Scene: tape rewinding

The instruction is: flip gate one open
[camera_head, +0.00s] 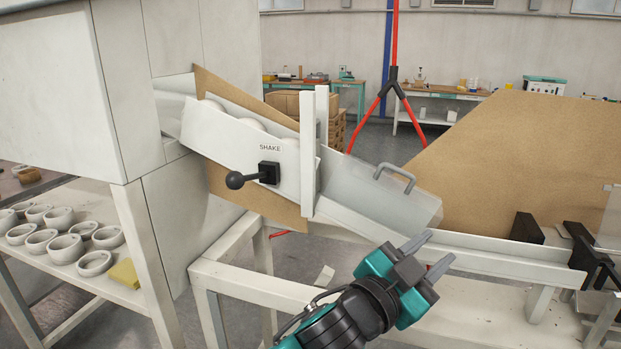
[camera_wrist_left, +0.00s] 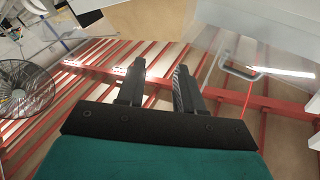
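A clear panel with a grey handle, which looks like gate one (camera_head: 375,198), lies tilted over the white chute (camera_head: 480,245), just right of two white uprights. Its handle (camera_head: 397,176) is on the upper side. My left gripper (camera_head: 432,253) is in front of the chute, below and right of the panel, with its two fingers apart and nothing between them. In the left wrist view, the fingers (camera_wrist_left: 160,88) are also spread and empty, and a handle (camera_wrist_left: 240,70) on a clear panel shows to their right, apart from them. My right gripper is not in view.
A black lever (camera_head: 236,180) marked SHAKE sticks out from the chute side. White rolls (camera_head: 250,124) sit in the upper chute. A brown board (camera_head: 530,150) rises behind. Black brackets (camera_head: 590,255) stand at the right end. Several white cups (camera_head: 68,248) are on the left shelf.

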